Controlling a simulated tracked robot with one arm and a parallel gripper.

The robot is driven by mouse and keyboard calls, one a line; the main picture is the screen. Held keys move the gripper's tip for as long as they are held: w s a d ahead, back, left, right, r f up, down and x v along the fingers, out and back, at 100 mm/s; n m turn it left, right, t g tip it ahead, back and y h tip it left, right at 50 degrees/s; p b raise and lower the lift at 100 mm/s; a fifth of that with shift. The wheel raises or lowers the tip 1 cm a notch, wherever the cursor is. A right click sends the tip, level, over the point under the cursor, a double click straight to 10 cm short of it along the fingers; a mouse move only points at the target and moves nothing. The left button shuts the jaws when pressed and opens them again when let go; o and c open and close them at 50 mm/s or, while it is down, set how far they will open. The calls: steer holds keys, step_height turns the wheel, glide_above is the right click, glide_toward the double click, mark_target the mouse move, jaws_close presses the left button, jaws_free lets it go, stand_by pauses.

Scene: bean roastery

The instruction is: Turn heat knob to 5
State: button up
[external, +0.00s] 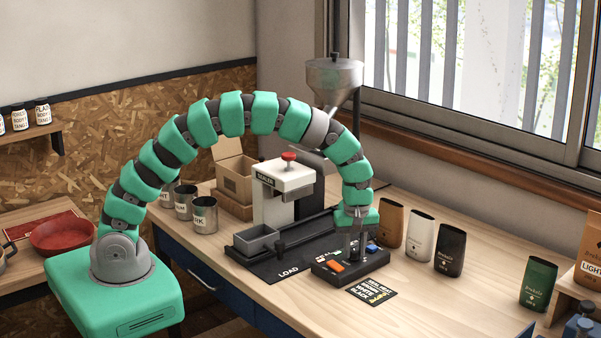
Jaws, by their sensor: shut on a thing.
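A black control box (328,272) sits on the table at the front middle, with an orange switch (337,266) at its left and a blue button (372,247) at its right. My gripper (356,252) points down over the middle of the box and is shut on the heat knob. The knob itself is hidden behind the fingers, so its pointer and number cannot be read.
A white sealer (284,180) with a red knob stands behind a grey tray (257,239) on the LOAD mat. Brown (391,224), white (420,235) and black (450,249) bags stand right of the box. Metal cans (204,215) stand at left.

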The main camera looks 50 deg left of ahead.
steer(key=m, duration=0.5)
steer(key=shift+b, duration=0.3)
steer(key=m, duration=0.5)
steer(key=shift+m+b, duration=0.35)
steer(key=shift+m, duration=0.05)
steer(key=m, duration=0.5)
steer(key=shift+w+b, duration=0.1)
steer(key=shift+b, duration=0.2)
steer(key=m, duration=0.5)
steer(key=shift+r, duration=0.1)
steer(key=o, duration=1)
